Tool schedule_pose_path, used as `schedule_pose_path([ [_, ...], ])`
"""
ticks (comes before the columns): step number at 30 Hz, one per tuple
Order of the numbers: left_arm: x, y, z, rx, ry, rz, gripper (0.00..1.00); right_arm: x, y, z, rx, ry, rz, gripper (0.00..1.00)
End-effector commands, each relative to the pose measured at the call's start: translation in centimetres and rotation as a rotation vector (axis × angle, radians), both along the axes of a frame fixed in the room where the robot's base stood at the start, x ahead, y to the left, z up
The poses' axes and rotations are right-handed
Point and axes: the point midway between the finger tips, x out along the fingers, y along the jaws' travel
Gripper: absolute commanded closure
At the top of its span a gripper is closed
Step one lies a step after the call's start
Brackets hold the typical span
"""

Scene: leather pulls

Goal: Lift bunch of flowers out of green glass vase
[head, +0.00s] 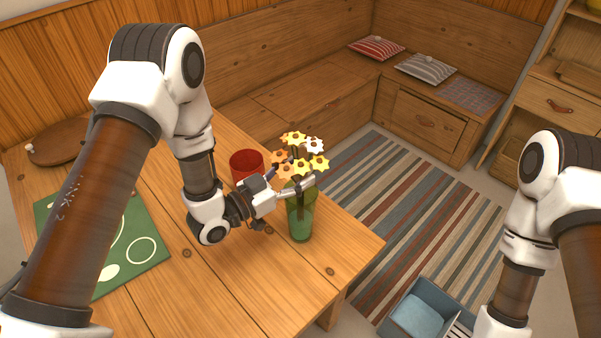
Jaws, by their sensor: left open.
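The green glass vase (301,222) stands upright on the wooden table near its right edge. The bunch of flowers (300,160), with yellow, orange and white heads, rises out of the vase. My left gripper (305,186) is open at the level of the vase's upper part, just below the flower heads. Its fingers reach in from the left and overlap the vase and stems in the picture. I cannot tell whether they touch them. The stems are largely hidden by the gripper and the glass. My right arm shows at the right edge, but its gripper is outside the picture.
A red container (246,163) stands close behind my left gripper. A green mat (150,222) lies on the table at the left, and a round wooden board (60,140) lies at the back left. The table (225,300) is clear at the front. A blue box (425,312) stands on the floor.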

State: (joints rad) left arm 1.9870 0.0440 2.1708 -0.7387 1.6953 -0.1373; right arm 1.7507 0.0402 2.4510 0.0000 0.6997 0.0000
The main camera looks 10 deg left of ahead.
Motion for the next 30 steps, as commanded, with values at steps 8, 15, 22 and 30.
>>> schedule_pose_path([
  [8,1.2,-0.9,-0.1,-0.001,0.001,0.002,0.42,0.0,0.0,0.5,0.0,-0.001,0.0,0.6],
  [15,1.2,-0.9,-0.1,-0.001,0.001,0.002,1.0,0.0,0.0,0.5,0.0,0.0,0.0,0.6],
  [22,1.2,-0.9,-0.1,0.0,0.0,0.002,1.0,0.0,0.0,0.5,0.0,-0.001,0.0,0.6],
  [30,1.2,-0.9,1.6,-0.001,-0.003,0.002,1.0,0.0,0.0,0.0,0.0,-0.001,0.0,0.6],
])
